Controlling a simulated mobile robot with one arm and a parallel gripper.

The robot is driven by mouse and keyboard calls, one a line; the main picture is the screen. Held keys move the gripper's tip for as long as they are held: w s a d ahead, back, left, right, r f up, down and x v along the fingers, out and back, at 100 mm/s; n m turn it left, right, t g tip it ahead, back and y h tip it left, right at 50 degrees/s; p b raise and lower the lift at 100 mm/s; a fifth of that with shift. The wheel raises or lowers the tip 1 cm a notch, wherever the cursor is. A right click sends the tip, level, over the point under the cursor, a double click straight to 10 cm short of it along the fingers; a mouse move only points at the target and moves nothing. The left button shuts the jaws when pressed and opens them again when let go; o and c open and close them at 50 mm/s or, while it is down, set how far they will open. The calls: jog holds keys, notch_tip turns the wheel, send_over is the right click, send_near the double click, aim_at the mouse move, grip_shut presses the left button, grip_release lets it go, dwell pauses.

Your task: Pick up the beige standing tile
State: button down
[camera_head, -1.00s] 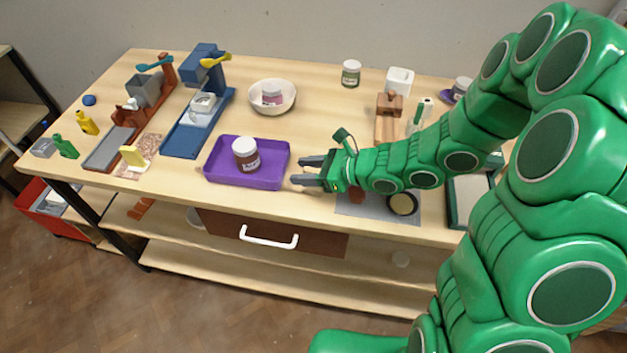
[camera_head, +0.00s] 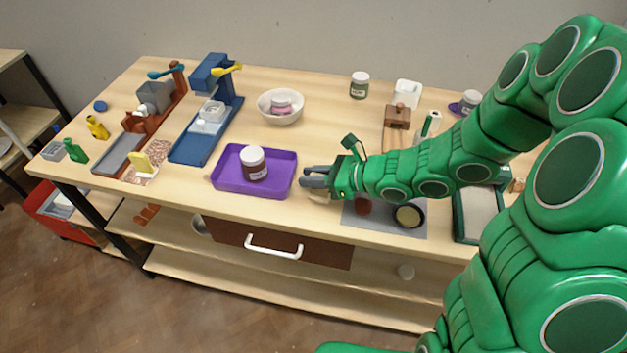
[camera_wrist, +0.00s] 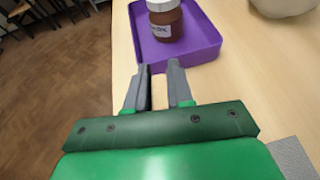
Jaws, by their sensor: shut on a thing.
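My gripper (camera_head: 304,176) is over the front part of the table, just right of the purple tray. Its two grey fingers are shut on the beige tile (camera_head: 317,198), which shows only as a small pale edge below the fingers in the head view. In the wrist view, my gripper (camera_wrist: 159,68) shows a narrow gap between its fingers. The tile is hard to tell from the similarly coloured table there. I cannot tell whether it still touches the table.
The purple tray (camera_head: 231,188) with a brown jar (camera_head: 254,164) stands close left of my fingers; it also shows in the wrist view (camera_wrist: 205,52). A white bowl (camera_head: 266,112) is behind. A grey mat (camera_head: 378,224) lies to the right. A pale yellow tile (camera_head: 140,162) stands far left.

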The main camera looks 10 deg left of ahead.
jog(key=shift+r, duration=4.2)
